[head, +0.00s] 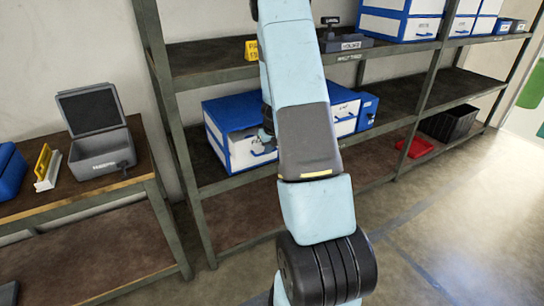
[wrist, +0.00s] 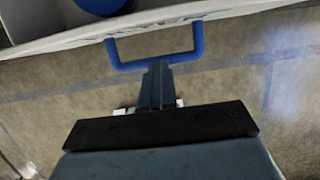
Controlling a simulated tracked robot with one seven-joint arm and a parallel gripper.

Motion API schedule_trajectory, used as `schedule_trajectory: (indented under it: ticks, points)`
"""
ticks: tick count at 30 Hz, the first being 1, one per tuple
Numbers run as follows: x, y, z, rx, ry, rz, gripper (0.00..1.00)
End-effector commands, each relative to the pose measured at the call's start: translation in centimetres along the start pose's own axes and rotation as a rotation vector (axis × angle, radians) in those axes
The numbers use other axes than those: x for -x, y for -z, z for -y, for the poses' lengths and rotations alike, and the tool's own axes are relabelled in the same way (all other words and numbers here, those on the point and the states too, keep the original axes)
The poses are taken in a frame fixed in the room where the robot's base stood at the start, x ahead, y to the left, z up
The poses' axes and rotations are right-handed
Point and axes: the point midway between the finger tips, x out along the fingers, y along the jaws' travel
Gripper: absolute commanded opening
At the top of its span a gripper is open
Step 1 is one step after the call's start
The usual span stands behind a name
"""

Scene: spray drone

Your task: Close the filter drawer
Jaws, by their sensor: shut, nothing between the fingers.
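The filter drawer is a white front panel with a blue handle; it shows in the head view (head: 244,152) on the middle shelf, at the front of a blue and white cabinet (head: 238,103). In the wrist view the drawer's front edge (wrist: 60,43) crosses the top, and the drawer stands open with a round blue thing (wrist: 100,4) inside. The blue U-shaped handle (wrist: 125,64) juts toward my gripper. My gripper (wrist: 158,72) is shut and empty, its tips at the handle's bar. I cannot tell whether they touch it. In the head view my arm hides part of the cabinet.
A second blue and white cabinet (head: 346,112) stands to the right on the same shelf. A shelf post (head: 165,90) rises left of the drawer. A bench at left holds an open grey case (head: 100,150). A red tray (head: 414,147) and black crate (head: 448,123) lie farther right.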

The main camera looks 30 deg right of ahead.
Motion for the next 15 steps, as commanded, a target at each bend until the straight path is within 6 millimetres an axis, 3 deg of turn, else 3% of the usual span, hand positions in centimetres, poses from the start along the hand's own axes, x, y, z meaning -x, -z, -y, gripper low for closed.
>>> schedule_trajectory:
  ticks: [7,15]
  points:
    - [-1.5,-4.0,-0.3,0.002,-0.003,-0.005,0.0]
    - [-2.3,-6.3,-0.2,-0.001,-0.003,-0.006,0.0]
